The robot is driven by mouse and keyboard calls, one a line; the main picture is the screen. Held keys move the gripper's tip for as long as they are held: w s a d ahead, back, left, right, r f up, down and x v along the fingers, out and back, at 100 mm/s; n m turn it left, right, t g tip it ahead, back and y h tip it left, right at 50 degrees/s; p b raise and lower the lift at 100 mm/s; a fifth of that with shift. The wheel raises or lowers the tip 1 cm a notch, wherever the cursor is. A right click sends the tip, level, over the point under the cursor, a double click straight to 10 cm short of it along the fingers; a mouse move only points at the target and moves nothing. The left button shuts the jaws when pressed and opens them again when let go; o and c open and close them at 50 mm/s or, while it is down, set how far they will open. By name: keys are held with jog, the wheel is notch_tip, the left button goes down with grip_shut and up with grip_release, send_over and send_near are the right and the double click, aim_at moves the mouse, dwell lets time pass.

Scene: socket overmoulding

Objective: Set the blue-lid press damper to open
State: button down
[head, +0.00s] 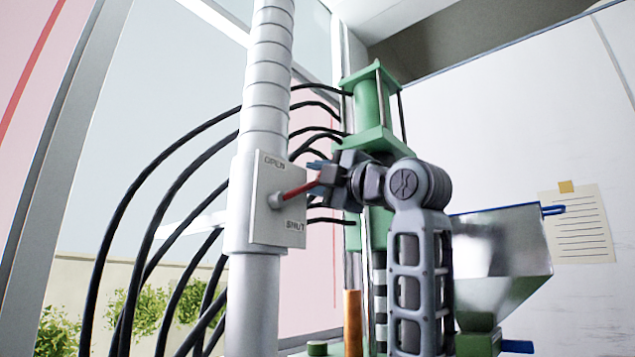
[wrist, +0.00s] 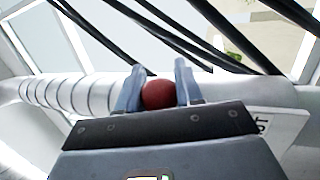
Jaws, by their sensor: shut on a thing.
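The damper is a plate (head: 281,228) on a grey vertical duct (head: 265,110), marked OPEN at the top and SHUT at the bottom. My gripper (head: 322,172) is at the lever's outer end. In the wrist view the lever's round red end (wrist: 159,94) sits between the two fingers of my gripper (wrist: 156,88). The fingers are shut on it.
A green press (head: 372,115) with black hoses (head: 180,160) stands behind my arm. The hoses loop behind the duct. A metal hopper (head: 500,250) stands at the right. A paper note (head: 578,225) is on the white wall.

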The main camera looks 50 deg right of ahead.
jog(key=shift+a, duration=0.1)
jog(key=c, duration=0.7)
grip_release()
jog(key=shift+c, duration=0.2)
jog(key=b+v, duration=0.2)
jog(key=v, duration=0.5)
jog(key=shift+s, duration=0.4)
jog(key=shift+f, duration=0.15)
